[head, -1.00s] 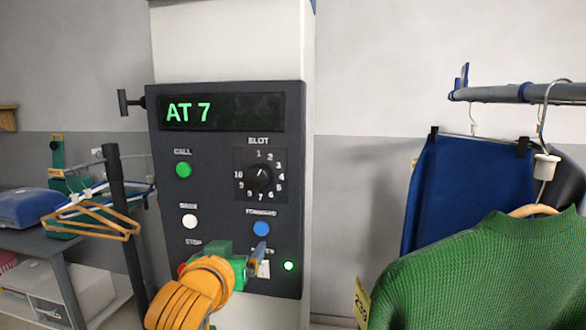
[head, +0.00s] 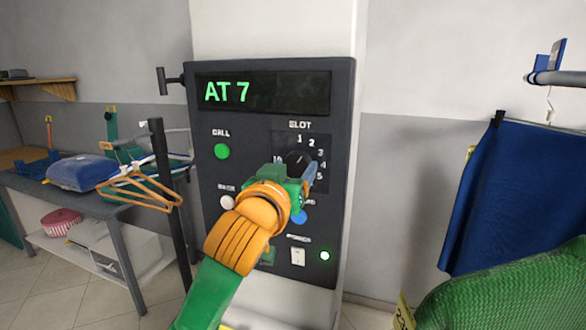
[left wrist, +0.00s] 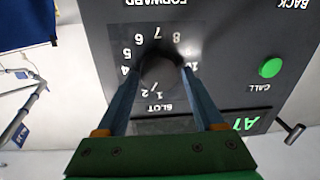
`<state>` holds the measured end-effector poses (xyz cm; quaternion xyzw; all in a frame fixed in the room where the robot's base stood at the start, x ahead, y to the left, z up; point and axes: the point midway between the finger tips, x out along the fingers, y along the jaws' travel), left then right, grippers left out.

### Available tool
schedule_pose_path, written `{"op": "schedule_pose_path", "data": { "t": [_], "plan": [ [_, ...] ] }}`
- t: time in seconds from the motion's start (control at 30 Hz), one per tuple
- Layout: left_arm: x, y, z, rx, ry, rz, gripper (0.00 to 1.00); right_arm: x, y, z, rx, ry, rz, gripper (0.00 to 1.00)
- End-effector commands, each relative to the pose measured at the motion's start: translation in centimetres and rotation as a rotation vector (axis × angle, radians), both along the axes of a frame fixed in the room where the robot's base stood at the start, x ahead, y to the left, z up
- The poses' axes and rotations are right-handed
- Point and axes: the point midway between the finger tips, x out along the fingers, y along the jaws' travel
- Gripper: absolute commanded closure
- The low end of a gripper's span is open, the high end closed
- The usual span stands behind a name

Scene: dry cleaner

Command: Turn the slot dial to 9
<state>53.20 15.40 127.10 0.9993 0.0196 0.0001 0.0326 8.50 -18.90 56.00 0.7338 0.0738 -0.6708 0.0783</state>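The slot dial (head: 297,158) is a round black knob on the dark control panel (head: 343,110), ringed by white numbers. The lower numbers are hidden by my left gripper (head: 308,180) in the head view. I cannot read clearly which number the knob points to. The display (head: 262,92) reads "AT 7" in green. In the left wrist view, upside down, the dial (left wrist: 160,70) lies between the two blue-grey fingertips of my left gripper (left wrist: 162,78). The fingers are apart, one on each side; I cannot tell whether they touch the knob. My right gripper is not in view.
A green call button (head: 222,151), a white button (head: 227,202) and a partly hidden blue button (head: 299,216) sit near the dial. A table with hangers (head: 145,190) stands left. Blue trousers (head: 510,195) and a green sweater (head: 520,295) hang right.

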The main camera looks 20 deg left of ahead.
Motion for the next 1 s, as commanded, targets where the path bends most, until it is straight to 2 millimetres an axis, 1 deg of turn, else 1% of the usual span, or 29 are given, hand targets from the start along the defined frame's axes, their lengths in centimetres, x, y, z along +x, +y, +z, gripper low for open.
{"op": "schedule_pose_path", "data": {
  "t": [0.03,0.07,0.1,0.17,0.2,0.23,0.4,0.57,0.77,1.0],
  "plan": [
    [0.0,0.0,0.0,0.0,0.0,0.0,0.47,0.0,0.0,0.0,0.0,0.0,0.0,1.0],
    [0.0,0.0,0.0,0.0,0.0,0.0,0.55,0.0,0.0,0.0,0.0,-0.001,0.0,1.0],
    [0.0,0.0,0.0,0.0,0.0,0.0,0.66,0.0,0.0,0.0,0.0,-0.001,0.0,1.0],
    [0.0,0.0,0.0,0.0,0.0,0.0,0.82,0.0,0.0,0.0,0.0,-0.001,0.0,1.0],
    [0.0,0.0,0.0,0.0,0.0,0.0,0.93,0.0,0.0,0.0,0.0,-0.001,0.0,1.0],
    [0.0,0.0,0.0,0.0,0.0,0.0,0.95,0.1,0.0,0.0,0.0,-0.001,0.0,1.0],
    [0.0,0.0,0.0,0.014,0.0,0.0,0.95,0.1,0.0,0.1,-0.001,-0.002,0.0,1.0],
    [0.0,0.0,0.1,0.07,-0.002,0.0,0.95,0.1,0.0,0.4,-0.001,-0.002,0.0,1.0],
    [0.0,0.0,0.2,0.213,-0.008,0.001,0.95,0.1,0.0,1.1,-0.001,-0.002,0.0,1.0],
    [0.0,-0.1,0.2,0.44,-0.016,0.0,0.95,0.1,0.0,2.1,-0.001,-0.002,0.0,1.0]
  ]
}}
